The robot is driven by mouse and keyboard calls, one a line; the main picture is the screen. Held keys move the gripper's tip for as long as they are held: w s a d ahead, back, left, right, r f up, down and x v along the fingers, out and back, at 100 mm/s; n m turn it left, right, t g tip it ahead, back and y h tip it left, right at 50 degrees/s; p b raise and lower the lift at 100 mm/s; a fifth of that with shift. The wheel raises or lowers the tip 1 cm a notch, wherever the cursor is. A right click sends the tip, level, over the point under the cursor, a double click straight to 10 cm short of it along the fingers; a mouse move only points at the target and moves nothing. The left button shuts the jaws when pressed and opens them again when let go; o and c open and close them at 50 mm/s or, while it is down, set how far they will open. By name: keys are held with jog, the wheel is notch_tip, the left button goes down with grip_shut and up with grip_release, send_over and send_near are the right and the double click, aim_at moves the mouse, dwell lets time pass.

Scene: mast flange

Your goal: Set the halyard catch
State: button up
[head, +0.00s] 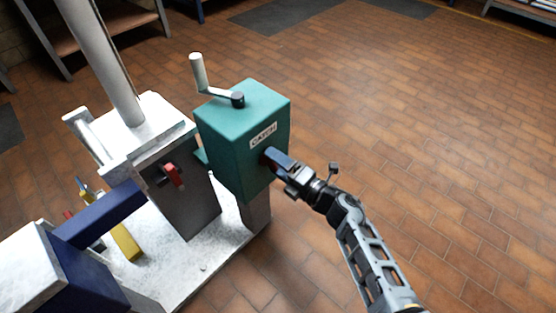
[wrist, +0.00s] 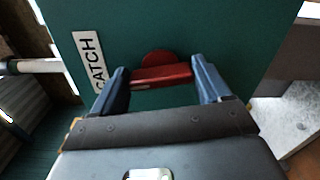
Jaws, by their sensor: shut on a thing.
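A teal box (head: 235,150) with a white label reading CATCH (head: 263,136) stands beside the mast base, with a crank on top. In the wrist view, a red catch handle (wrist: 162,76) sticks out of the teal box face (wrist: 215,30), beside the CATCH label (wrist: 88,62). My gripper (wrist: 160,85) has its two blue fingers on either side of the red handle, shut on it.
The white crank (head: 215,88) rises above the box top. A grey mast (head: 100,55) stands in a white-topped block (head: 145,130) with a small red lever (head: 174,175). A dark blue bar (head: 98,215) and a yellow part (head: 127,242) are at left. The brick floor (head: 420,120) at right is clear.

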jog(key=shift+w+r+m+p, duration=0.1)
jog(key=shift+w+m+p, duration=0.15)
jog(key=shift+m, duration=0.75)
jog(key=o, duration=1)
jog(key=shift+s, duration=0.1)
jog(key=shift+p+v, duration=1.35)
jog(key=shift+v, duration=2.5)
jog(key=shift+s, duration=0.15)
